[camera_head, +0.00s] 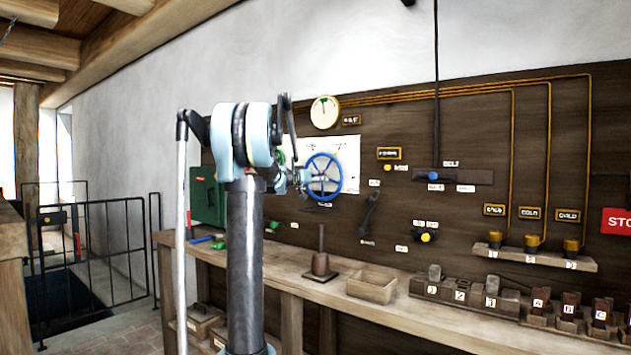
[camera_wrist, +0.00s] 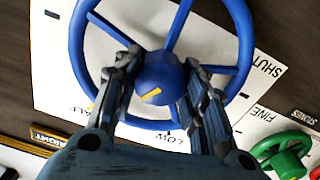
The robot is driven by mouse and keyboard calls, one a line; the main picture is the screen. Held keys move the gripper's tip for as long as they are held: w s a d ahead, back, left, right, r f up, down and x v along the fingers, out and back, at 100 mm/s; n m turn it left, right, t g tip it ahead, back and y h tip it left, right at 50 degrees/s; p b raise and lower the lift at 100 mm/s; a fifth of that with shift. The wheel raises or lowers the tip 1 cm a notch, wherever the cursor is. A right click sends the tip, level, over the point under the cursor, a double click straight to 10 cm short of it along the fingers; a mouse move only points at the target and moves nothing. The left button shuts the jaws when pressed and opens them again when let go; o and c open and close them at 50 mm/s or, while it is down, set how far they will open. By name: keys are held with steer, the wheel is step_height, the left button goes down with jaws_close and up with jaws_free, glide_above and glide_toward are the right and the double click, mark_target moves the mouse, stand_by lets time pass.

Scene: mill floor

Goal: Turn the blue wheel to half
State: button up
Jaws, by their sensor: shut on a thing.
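The blue wheel (camera_head: 324,179) is mounted upright on the wall board, in front of a white dial sheet (camera_head: 347,152). In the wrist view its blue hub (camera_wrist: 158,78) carries a short yellow mark, and the spokes and rim spread around it. My gripper (camera_wrist: 160,74) has one finger on each side of the hub and is shut on it. In the head view my gripper (camera_head: 303,177) reaches the wheel from the left. The sheet shows the words SHUT, FINE and LOW; other lettering is hidden behind the wheel and fingers.
A green wheel (camera_wrist: 284,154) is close by at the lower right in the wrist view. A round gauge (camera_head: 325,112) hangs above the blue wheel. A wooden bench (camera_head: 285,268) below holds an open box (camera_head: 371,287) and several blocks. Railings (camera_head: 95,250) stand at the left.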

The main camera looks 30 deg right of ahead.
steer(key=shift+w+a+n, duration=0.1)
steer(key=shift+w+n, duration=0.05)
steer(key=shift+n, duration=0.35)
steer(key=o, duration=1.1)
steer(key=shift+c, duration=0.2)
steer(key=v, duration=1.2)
steer(key=shift+f, duration=0.15)
steer(key=s+a+f+n+g+y, duration=0.2)
steer(key=s+a+f+n+y, duration=0.3)
steer(key=s+a+f, duration=1.3)
steer(key=s+a+f+n+g+y, duration=0.2)
steer(key=s+a+f+n+y, duration=0.3)
steer(key=s+a+f+y, duration=0.6)
steer(key=s+a+f, duration=0.4)
steer(key=a+f, duration=0.1)
steer(key=f, duration=0.2)
steer(key=s+a+f, duration=0.4)
steer(key=a+f, duration=0.2)
steer(key=f, duration=0.1)
steer(key=shift+s+f+n+y, duration=0.25)
steer(key=shift+f+n+y, duration=0.05)
steer(key=shift+n+y, duration=0.1)
